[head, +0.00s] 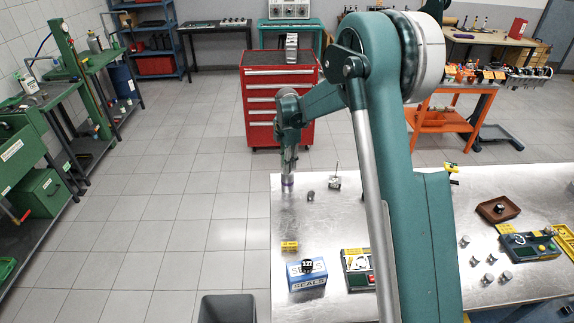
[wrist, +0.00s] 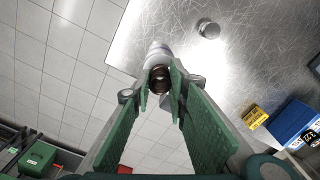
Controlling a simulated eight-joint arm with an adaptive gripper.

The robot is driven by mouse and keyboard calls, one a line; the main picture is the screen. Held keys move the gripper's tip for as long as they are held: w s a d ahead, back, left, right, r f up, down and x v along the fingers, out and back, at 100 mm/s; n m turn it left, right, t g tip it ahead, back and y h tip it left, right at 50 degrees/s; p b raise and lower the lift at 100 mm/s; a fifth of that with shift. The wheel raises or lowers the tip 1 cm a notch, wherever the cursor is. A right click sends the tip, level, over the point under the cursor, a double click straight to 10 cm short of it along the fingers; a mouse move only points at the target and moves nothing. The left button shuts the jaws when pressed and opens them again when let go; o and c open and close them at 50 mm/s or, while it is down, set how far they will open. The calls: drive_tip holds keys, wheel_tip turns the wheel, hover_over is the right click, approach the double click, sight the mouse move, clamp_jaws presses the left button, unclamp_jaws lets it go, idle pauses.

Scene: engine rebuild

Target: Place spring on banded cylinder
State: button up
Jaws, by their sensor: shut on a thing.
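My gripper (wrist: 161,76) is shut on a small dark coppery spring (wrist: 160,84), which shows end-on between the fingertips in the wrist view. A grey cylinder (wrist: 158,50) stands just beyond the fingertips, partly hidden by them. In the head view my gripper (head: 288,163) points down right above this banded cylinder (head: 287,182), which has a purplish band and stands near the table's far left corner. The spring is too small to make out in the head view. I cannot tell whether the spring touches the cylinder.
A short metal cylinder (wrist: 208,29) stands nearby on the metal table (head: 330,218). A blue SEALS box (head: 306,277) and a yellow box (head: 289,245) lie nearer the front. The table's left edge is close to the banded cylinder.

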drive_tip(key=shift+f, duration=0.15)
drive_tip(key=o, duration=0.8)
drive_tip(key=shift+o, duration=0.2)
wheel_tip(320, 180, up, 12)
idle(0.3)
drive_tip(key=shift+s+r, duration=0.1)
drive_tip(key=shift+r, duration=0.15)
idle(0.5)
